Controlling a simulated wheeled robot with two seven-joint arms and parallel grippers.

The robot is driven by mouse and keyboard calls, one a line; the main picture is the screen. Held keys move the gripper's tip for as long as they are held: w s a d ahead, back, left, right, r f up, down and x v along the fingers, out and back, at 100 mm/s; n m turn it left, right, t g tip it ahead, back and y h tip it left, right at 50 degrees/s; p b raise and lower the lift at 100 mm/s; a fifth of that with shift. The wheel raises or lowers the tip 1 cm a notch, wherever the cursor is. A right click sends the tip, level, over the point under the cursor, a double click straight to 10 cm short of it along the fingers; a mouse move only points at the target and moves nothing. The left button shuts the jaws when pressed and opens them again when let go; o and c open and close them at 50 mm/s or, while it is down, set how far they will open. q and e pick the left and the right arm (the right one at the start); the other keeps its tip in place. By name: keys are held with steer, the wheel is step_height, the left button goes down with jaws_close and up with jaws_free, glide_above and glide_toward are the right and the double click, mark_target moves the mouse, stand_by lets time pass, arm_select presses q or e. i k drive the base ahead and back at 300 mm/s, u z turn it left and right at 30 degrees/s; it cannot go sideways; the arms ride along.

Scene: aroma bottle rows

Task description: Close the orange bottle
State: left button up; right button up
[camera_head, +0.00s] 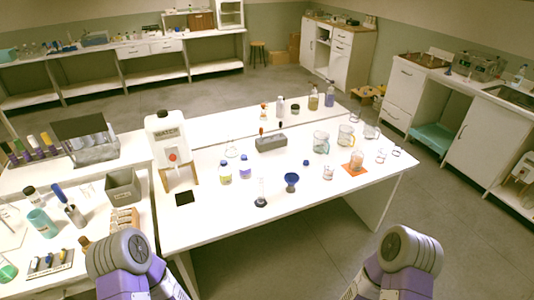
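No plainly orange closed or open bottle can be made out with certainty at this size. A small bottle with orange-red colour (264,111) stands at the back of the white table. A small dark blue piece, perhaps a cap (306,162), lies on the table to the left of that mat. Parts of both my arms show at the bottom edge, away from these things. Neither gripper shows.
Two small bottles, one with yellow (225,174) and one purple (245,168), stand mid-table near a white water dispenser (170,145). A blue funnel-like vessel (291,180), a grey box (271,143) and glass beakers (321,143) stand nearby. The table's front right is clear.

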mark_target(357, 158)
steer(key=u, duration=0.15)
steer(key=i, duration=1)
steer(key=z, duration=0.9)
steer(key=i, duration=0.55)
steer(key=z, duration=0.6)
